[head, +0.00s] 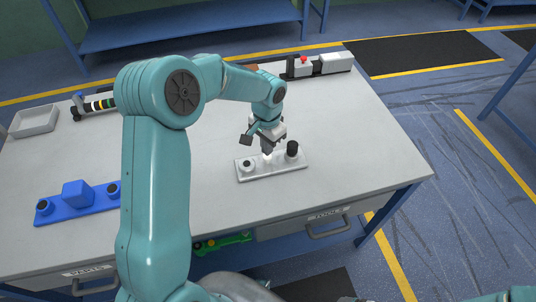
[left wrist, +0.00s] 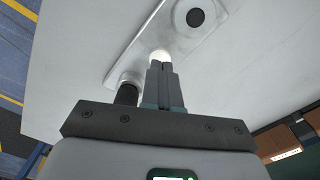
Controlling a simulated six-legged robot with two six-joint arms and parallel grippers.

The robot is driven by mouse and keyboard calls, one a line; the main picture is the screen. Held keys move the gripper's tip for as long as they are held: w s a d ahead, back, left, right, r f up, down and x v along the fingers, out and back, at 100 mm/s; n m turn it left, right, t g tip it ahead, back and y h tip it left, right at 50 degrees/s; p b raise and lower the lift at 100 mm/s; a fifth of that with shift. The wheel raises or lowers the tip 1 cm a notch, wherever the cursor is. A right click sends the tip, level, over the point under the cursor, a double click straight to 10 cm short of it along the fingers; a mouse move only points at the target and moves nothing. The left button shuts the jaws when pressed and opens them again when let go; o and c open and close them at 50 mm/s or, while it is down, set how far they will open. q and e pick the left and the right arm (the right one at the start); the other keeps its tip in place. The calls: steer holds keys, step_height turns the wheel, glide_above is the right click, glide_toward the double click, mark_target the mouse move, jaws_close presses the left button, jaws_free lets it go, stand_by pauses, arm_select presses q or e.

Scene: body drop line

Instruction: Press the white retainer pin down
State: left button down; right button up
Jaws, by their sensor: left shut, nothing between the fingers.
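A pale grey plate (head: 272,170) lies on the table in the head view. It carries a ring with a dark centre (head: 248,164) at its left end and a black cylinder (head: 292,149) at its right end. The white retainer pin (head: 268,156) is between them, mostly hidden behind my left gripper (head: 267,150), which points down over it. In the left wrist view the pin's bright white top (left wrist: 160,56) shows just beyond the closed, empty fingertips (left wrist: 161,64). I cannot tell whether they touch it. My right gripper is out of view.
A blue plate with a blue block (head: 77,193) lies at the front left of the table. A grey tray (head: 34,121) sits at the left edge. A device with a red button (head: 303,65) stands at the back. The table right of the grey plate is clear.

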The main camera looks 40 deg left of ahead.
arm_select(q)
steer(key=shift+f, duration=0.2)
stand_by(0.5)
steer(key=shift+f+b, duration=0.35)
steer(key=shift+b, duration=0.1)
steer(key=shift+f+b, duration=0.8)
steer(key=shift+f, duration=0.25)
step_height(320, 180, up, 9)
steer(key=p, duration=0.6)
steer(key=shift+s, duration=0.15)
stand_by(0.3)
